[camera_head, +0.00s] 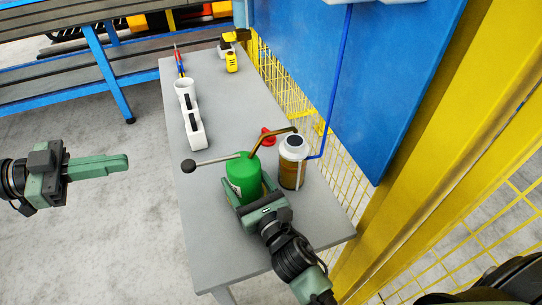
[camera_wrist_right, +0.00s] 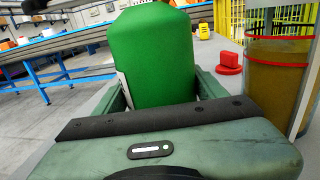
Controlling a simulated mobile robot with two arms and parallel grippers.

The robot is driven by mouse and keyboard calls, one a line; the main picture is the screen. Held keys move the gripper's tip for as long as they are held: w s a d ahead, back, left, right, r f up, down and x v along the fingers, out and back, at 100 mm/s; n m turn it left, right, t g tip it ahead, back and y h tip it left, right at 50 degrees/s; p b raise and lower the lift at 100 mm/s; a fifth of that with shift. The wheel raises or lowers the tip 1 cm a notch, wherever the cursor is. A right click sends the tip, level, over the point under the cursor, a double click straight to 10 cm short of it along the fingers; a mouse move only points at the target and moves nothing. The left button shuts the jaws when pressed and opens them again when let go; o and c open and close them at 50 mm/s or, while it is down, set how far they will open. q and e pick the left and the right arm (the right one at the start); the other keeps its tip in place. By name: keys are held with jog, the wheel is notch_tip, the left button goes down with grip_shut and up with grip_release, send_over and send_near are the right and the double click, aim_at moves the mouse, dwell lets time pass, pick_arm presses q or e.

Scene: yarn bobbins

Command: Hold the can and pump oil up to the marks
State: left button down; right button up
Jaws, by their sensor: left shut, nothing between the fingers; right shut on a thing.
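A green oil can (camera_head: 243,175) stands on the grey table, with a brown spout and a pump lever (camera_head: 210,162) ending in a black ball to the left. My right gripper (camera_head: 253,194) is shut around the can's body; in the right wrist view the green can (camera_wrist_right: 152,55) sits between its fingers. The reservoir (camera_wrist_right: 278,75) shows red bands in the wrist view. My left gripper (camera_head: 118,163) is shut and empty, left of the table over the floor.
The grey table (camera_head: 215,230) is clear at its front left. A red cap-like piece (camera_head: 267,137) lies behind the can. A blue panel (camera_head: 345,80) and yellow mesh fence bound the right side.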

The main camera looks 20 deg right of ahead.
jog(key=o, duration=1.9)
jog(key=shift+s, duration=0.1)
jog(key=v, duration=1.2)
